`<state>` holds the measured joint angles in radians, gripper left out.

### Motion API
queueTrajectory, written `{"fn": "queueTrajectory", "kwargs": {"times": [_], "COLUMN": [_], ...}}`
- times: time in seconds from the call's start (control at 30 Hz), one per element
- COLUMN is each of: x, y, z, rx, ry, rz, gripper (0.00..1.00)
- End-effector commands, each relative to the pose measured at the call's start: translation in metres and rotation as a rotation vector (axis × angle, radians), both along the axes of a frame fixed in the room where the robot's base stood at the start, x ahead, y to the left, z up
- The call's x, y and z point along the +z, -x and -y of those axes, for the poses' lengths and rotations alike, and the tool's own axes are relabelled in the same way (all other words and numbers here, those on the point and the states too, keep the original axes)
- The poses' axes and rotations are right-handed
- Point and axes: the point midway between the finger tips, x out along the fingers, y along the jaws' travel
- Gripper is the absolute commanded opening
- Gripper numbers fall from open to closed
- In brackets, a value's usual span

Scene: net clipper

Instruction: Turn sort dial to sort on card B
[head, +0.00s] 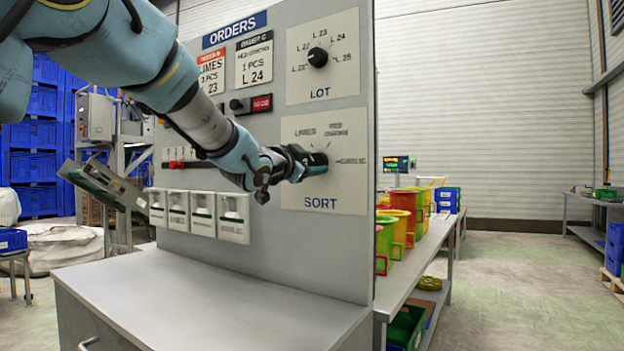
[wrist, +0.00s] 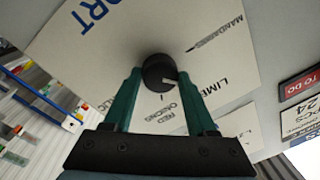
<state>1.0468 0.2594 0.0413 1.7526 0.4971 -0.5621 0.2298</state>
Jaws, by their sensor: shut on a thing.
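The sort dial (wrist: 156,70) is a round black knob on the white SORT plate (wrist: 110,60). In the head view the plate (head: 345,190) is low on the grey panel, with the dial mostly hidden by my gripper (head: 308,163). In the wrist view the green fingers of my gripper (wrist: 160,78) are on both sides of the knob, shut on it. A white pointer mark on the knob faces right, roughly toward LIMES. RED ONIONS is below and MANDARINS is upper right. The left order card (head: 211,75) reads limes; its letter is too small to read.
The LOT dial (head: 318,57) is above the SORT plate. A right order card (head: 254,61) reads red onions, L 24. A red TO DO sign (head: 262,103) and a small black knob (head: 236,104) are near my arm. Several white-fronted boxes (head: 233,217) hang lower left.

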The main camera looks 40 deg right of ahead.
Motion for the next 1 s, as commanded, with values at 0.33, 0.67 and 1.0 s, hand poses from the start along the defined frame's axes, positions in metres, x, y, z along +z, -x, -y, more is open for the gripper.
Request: {"fn": "queueTrajectory", "kwargs": {"times": [0.33,0.67,1.0], "x": [-0.0019,-0.0002,-0.0002], "y": [-0.0005,-0.0007,-0.0006], "z": [0.0000,-0.0001,0.0000], "rx": [0.000,0.001,0.000], "ry": [-0.036,-0.043,-0.042], "rz": [0.135,0.160,0.159], "gripper": [0.01,0.01,0.69]}}
